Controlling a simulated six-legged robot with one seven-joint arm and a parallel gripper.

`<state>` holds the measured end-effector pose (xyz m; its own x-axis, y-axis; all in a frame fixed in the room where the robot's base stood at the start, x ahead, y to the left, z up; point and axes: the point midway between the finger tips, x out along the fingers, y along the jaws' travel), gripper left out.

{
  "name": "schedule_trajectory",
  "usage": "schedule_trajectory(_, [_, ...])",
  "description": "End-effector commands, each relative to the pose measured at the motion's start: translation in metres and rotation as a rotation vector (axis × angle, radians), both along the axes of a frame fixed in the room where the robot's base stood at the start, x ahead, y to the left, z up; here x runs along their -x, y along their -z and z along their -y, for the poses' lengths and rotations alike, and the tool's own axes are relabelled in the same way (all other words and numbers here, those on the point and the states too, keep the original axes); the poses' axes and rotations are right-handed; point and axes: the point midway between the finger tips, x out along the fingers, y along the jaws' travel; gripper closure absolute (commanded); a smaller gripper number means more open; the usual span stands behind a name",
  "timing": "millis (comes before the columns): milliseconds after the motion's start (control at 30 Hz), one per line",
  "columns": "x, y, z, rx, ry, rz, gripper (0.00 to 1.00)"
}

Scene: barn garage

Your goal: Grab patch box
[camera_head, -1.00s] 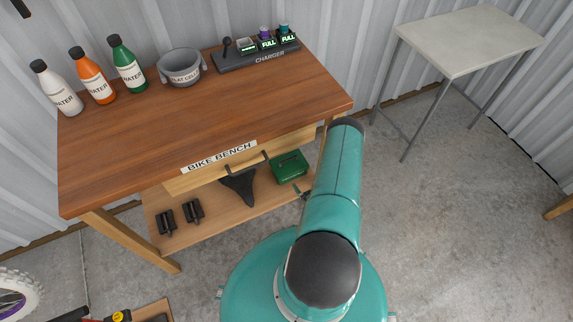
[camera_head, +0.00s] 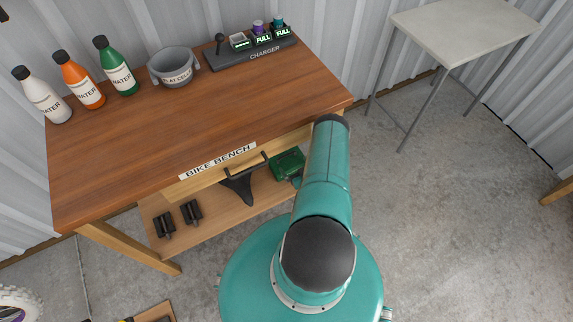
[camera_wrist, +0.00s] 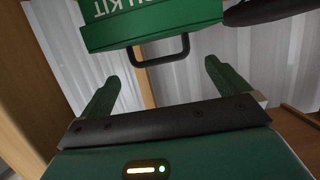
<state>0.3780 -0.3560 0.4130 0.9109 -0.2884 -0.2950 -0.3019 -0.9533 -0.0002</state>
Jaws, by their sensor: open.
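The patch box is a green case (camera_head: 287,163) on the bench's lower shelf, at its right end, partly hidden by my arm in the head view. In the wrist view the green box (camera_wrist: 150,22) is close, with upside-down white lettering ending in "KIT". Its dark handle (camera_wrist: 163,61) sticks out toward my gripper (camera_wrist: 161,73). My gripper is open and empty, with one green finger on each side of the handle. I cannot tell whether the handle is between the fingertips in depth. In the head view my gripper is mostly hidden behind my arm.
The wooden bike bench (camera_head: 190,130) has a drawer above the shelf. A pale table (camera_head: 465,30) stands at the right. The floor between is clear.

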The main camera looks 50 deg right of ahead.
Motion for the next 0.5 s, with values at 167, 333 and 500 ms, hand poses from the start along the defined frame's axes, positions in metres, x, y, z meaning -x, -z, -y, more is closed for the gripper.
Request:
schedule_trajectory(167, [-0.014,0.004,0.005,0.001,0.000,0.001,0.00])
schedule_trajectory(333, [-0.035,0.010,0.012,0.001,0.000,0.003,0.00])
schedule_trajectory(500, [-0.057,0.017,0.020,0.002,0.000,0.002,0.00])
